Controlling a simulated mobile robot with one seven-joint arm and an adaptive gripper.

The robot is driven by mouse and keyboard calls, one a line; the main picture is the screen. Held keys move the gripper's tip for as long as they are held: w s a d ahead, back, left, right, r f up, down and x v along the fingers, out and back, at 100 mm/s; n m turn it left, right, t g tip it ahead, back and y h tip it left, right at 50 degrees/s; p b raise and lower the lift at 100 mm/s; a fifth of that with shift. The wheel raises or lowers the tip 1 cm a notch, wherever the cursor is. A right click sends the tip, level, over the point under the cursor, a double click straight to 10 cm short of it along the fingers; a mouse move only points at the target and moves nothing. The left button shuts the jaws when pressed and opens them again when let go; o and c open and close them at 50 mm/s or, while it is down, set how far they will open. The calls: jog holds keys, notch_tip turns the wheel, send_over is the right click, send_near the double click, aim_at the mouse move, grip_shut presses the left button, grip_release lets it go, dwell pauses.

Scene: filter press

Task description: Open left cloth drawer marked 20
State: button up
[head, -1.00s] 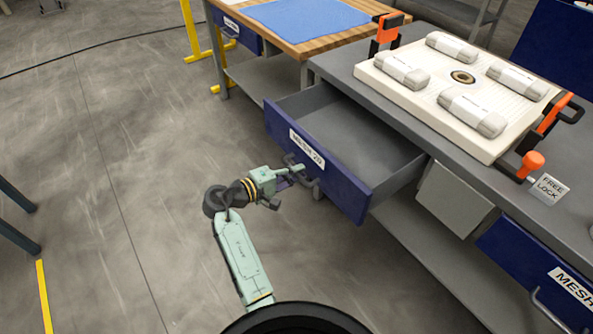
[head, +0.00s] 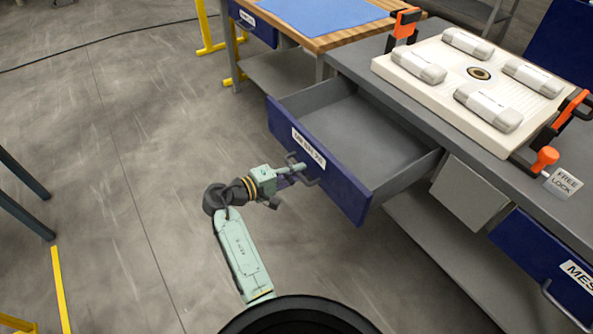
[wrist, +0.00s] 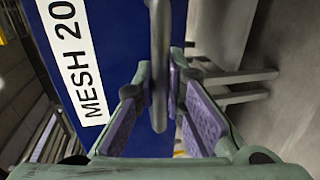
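The left cloth drawer (head: 318,160) has a blue front with a white "MESH 20" label (head: 308,149) and a grey handle. It stands well out from the grey bench, and its visible interior is empty. The label also shows in the wrist view (wrist: 75,58). My gripper (head: 297,171) is at the drawer front. In the wrist view, the handle bar (wrist: 160,62) passes between my two purple-padded fingers, which close in on it from both sides near their tips. The exact contact is partly hidden by the bar.
A white filter plate (head: 440,83) with several grey rolls and orange clamps lies on the bench top (head: 365,65). A second blue drawer (head: 535,255) is shut at the right. A wooden table (head: 330,32) stands behind. Open floor (head: 120,180) lies to the left.

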jog(key=o, duration=0.4)
jog(key=shift+o, duration=0.2)
jog(key=v, duration=1.2)
